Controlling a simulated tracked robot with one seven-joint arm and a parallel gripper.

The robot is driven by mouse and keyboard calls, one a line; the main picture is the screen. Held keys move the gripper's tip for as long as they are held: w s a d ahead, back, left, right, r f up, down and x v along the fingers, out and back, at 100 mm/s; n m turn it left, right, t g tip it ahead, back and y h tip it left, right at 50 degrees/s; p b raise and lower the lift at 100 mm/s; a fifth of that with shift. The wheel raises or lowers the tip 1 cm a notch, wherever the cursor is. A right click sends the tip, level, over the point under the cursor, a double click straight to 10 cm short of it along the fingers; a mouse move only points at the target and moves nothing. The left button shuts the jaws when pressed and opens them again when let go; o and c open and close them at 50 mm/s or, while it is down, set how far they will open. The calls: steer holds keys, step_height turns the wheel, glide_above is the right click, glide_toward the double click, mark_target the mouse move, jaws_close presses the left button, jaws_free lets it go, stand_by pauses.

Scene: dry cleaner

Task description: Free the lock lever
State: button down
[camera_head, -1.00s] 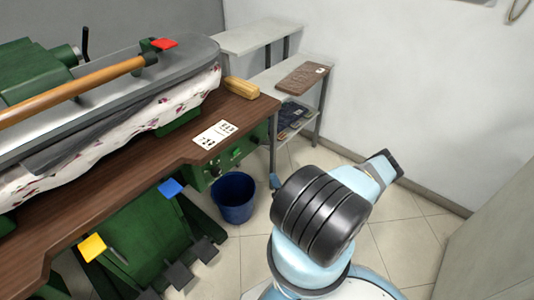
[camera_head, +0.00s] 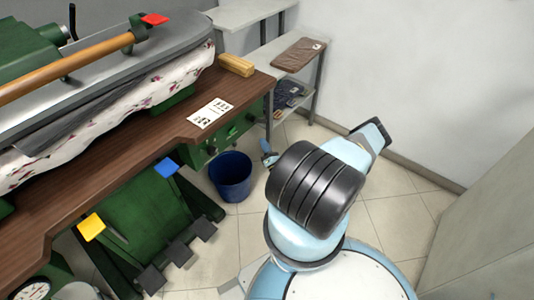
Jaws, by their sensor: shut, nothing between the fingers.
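The green pressing machine fills the left, with a long grey upper plate (camera_head: 120,75) over a flower-patterned padded cover (camera_head: 120,118). A wooden handle bar (camera_head: 65,70) runs along the plate. A red tab (camera_head: 154,19) sits at the bar's far end on a green mount. A thin black lever (camera_head: 72,20) stands upright behind the bar. I cannot tell which of these is the lock lever. Below the table are a yellow tab (camera_head: 91,227) and a blue tab (camera_head: 166,167) on green pedal arms. My gripper cannot be made out; my arm shows at the lower middle, apart from the machine.
A brown table (camera_head: 150,150) carries a white instruction card (camera_head: 211,113) and a wooden block (camera_head: 236,65). A dark blue bucket (camera_head: 230,178) stands on the floor. A metal shelf (camera_head: 262,50) stands behind. Tiled floor (camera_head: 400,215) is free at right, before a pale panel (camera_head: 485,220).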

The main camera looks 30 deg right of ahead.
steer(key=w+d+r, duration=0.2)
steer(key=w+r, duration=0.2)
steer(key=shift+d, duration=0.15)
steer(key=shift+r, duration=0.1)
